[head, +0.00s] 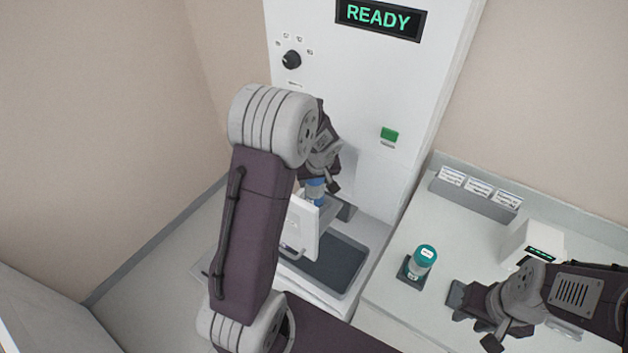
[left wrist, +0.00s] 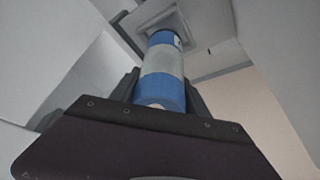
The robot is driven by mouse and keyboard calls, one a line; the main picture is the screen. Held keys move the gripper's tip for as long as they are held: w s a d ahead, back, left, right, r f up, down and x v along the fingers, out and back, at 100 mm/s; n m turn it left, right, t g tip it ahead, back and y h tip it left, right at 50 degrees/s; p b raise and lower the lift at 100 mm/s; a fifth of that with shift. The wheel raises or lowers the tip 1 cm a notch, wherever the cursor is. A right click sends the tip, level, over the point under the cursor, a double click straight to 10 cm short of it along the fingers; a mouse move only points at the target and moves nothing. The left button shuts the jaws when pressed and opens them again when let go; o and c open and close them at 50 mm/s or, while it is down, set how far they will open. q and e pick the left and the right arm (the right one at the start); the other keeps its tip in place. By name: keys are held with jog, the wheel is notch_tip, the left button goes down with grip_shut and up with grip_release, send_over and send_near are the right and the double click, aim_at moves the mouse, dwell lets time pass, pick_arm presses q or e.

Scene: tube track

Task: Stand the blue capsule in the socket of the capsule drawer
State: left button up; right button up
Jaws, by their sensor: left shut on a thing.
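The blue capsule (head: 316,186), with a pale middle band, is in my left gripper (head: 320,184), in front of the white machine. In the left wrist view the capsule (left wrist: 163,70) sits between the fingers, its far end at a square grey socket (left wrist: 158,18). I cannot tell whether that end is inside the socket or just over it. The capsule drawer (head: 303,228) has a white front with a handle and stands out from the machine; its inside is mostly hidden in the head view. My right gripper (head: 474,320) is open and empty over the counter.
A teal-capped capsule (head: 422,262) stands on a dark pad on the right counter (head: 385,310). A small white box (head: 532,243) and a label rack (head: 475,196) are behind it. A dark tray (head: 335,262) lies below the drawer. The machine's screen (head: 380,17) reads READY.

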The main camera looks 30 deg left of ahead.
pick_arm(q)
jog(key=shift+f, duration=0.1)
dwell(0.4)
jog(key=shift+s+f+b, duration=0.1)
jog(key=shift+f+b, duration=0.35)
jog(key=shift+b, duration=0.3)
jog(key=shift+f, duration=0.1)
jog(key=shift+f+b, duration=0.9)
jog(key=shift+b, duration=0.3)
jog(key=o, duration=1.6)
